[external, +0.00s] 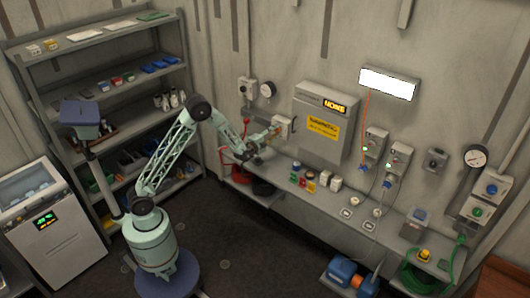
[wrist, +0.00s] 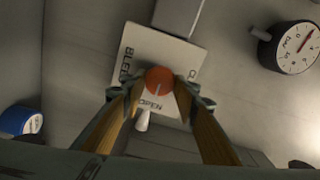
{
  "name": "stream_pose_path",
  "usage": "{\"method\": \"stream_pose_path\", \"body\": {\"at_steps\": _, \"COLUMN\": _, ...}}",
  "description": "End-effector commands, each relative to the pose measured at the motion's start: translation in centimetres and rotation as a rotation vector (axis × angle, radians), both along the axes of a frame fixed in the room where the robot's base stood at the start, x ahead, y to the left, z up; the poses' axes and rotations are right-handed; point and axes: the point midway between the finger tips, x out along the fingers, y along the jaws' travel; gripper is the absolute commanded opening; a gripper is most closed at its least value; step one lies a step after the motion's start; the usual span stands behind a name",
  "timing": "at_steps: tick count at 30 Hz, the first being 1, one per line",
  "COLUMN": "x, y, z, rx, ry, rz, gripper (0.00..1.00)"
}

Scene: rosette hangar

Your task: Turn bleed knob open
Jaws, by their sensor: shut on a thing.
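The bleed knob (wrist: 159,79) is a round orange-red knob on a pale square plate (wrist: 137,50) in the wrist view. The plate reads "BLEED" along its left side and "OPEN" below the knob; lettering on the right is partly hidden. A thin pale line on the knob points down toward "OPEN". My gripper (wrist: 160,83) is shut on the knob, one finger on each side. In the external view my gripper (external: 262,143) is at the wall by a pale box (external: 283,126); the knob itself is too small to make out there.
A round gauge (wrist: 289,46) is right of the plate, and a blue-capped item (wrist: 20,121) lies at left. In the external view, a grey cabinet (external: 322,120) stands just right of my gripper, above a wall bench (external: 385,215) with small jars (external: 310,181). Shelving (external: 105,100) stands left.

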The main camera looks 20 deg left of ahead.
Motion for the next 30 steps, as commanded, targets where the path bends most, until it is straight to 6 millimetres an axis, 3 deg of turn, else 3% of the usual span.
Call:
{"method": "stream_pose_path", "body": {"at_steps": 14, "x": 0.04, "y": -0.01, "z": 0.11, "rx": 0.013, "ry": -0.006, "rz": 0.000, "gripper": 0.17}}
{"method": "stream_pose_path", "body": {"at_steps": 15, "x": 0.05, "y": -0.01, "z": 0.11, "rx": 0.013, "ry": -0.006, "rz": 0.000, "gripper": 0.31}}
{"method": "stream_pose_path", "body": {"at_steps": 18, "x": 0.03, "y": 0.00, "z": 0.09, "rx": 0.013, "ry": -0.006, "rz": 0.000, "gripper": 0.40}}
{"method": "stream_pose_path", "body": {"at_steps": 30, "x": -0.12, "y": 0.03, "z": 0.02, "rx": 0.012, "ry": -0.004, "rz": 0.000, "gripper": 0.41}}
